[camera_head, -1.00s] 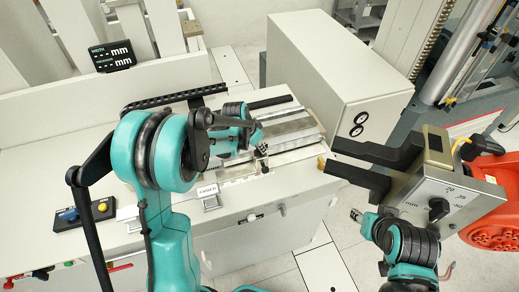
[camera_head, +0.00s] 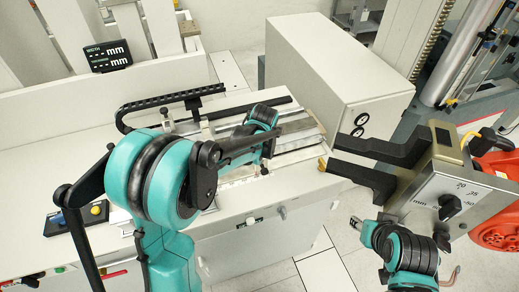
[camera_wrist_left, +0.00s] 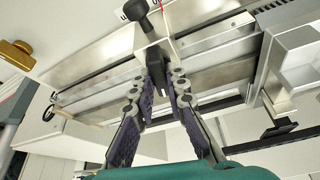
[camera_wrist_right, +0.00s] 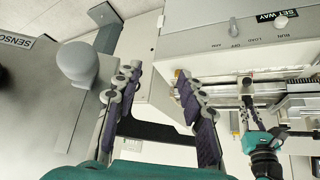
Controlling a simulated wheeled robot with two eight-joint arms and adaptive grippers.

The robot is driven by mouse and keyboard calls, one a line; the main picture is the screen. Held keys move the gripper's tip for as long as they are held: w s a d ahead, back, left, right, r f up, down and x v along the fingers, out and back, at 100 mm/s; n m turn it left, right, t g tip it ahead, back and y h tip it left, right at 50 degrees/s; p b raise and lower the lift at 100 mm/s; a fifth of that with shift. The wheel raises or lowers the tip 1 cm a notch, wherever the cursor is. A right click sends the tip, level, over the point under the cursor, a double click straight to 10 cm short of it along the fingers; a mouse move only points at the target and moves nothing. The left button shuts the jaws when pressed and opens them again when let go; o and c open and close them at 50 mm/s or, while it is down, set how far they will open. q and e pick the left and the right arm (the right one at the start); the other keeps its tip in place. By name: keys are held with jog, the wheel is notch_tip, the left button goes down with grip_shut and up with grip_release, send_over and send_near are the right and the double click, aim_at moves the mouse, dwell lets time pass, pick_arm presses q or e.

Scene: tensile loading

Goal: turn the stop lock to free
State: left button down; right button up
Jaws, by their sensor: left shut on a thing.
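My left gripper (camera_wrist_left: 161,76) is shut on a small dark piece (camera_wrist_left: 157,80) under a bright metal block on the rail, in the left wrist view. This piece seems to be the stop lock, but the fingers cover much of it and I cannot read its setting. A black knob on a stem (camera_wrist_left: 135,10) rises from the block beyond the fingertips. In the head view my left arm hides the fingers over the bench rail. My right gripper (camera_wrist_right: 157,78) is open and empty. It is apart from the box with the black dial in the head view, lower right (camera_head: 372,232).
A dial box with black prongs (camera_head: 455,200) stands at right. A panel marked SET WAY (camera_wrist_right: 240,30) faces my right wrist. A white cabinet (camera_head: 340,70) stands behind.

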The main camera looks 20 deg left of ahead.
pick_arm(q)
jog(key=shift+n+y, duration=0.5)
jog(key=shift+n, duration=0.7)
jog(key=shift+b, duration=0.3)
jog(key=c, duration=1.5)
grip_release()
jog(key=shift+g, duration=0.3)
jog(key=shift+c, duration=0.2)
jog(key=shift+r, duration=0.1)
jog(key=v, duration=1.2)
